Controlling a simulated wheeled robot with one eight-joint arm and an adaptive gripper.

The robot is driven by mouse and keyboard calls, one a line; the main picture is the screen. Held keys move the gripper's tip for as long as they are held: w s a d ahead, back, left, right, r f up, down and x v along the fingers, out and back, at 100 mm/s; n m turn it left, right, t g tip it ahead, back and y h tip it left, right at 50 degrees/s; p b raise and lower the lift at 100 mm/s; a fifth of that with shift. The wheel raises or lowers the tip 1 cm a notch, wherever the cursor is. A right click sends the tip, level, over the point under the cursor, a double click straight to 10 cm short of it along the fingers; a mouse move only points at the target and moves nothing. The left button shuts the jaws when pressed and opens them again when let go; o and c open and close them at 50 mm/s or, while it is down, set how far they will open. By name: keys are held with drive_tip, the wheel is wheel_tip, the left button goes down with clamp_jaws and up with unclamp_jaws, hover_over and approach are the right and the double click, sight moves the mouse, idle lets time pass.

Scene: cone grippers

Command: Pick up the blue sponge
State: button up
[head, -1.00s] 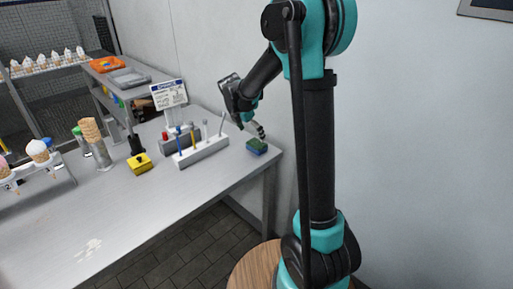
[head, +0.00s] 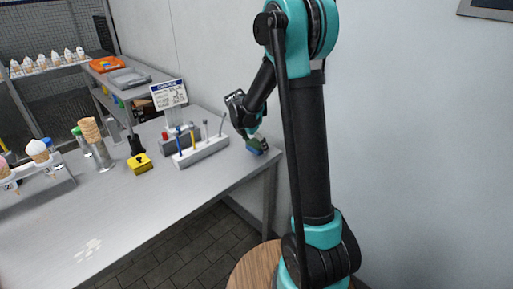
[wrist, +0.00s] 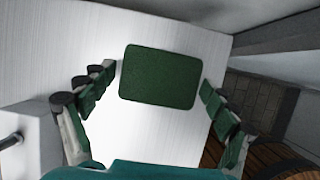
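The blue sponge (head: 254,151) lies near the right corner of the metal table (head: 130,215), against the wall side. Its top is dark green, and this green face (wrist: 160,76) fills the middle of the wrist view. My gripper (head: 255,142) is just above the sponge in the head view and partly covers it. In the wrist view my gripper (wrist: 160,88) is open, with one finger on each side of the sponge. Small gaps show between the fingers and the sponge's edges.
A grey holder (head: 201,152) with upright tools stands left of the sponge. A yellow block (head: 139,164) and a cone stack (head: 92,132) are farther left. The table edge and a drop to the tiled floor (wrist: 252,105) lie right of the sponge. The front table is mostly clear.

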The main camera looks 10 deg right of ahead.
sight(256, 144)
drive_tip(key=c, duration=0.4)
drive_tip(key=shift+c, duration=0.2)
drive_tip(key=shift+r, duration=0.15)
wheel_tip(256, 144, up, 20)
idle(0.3)
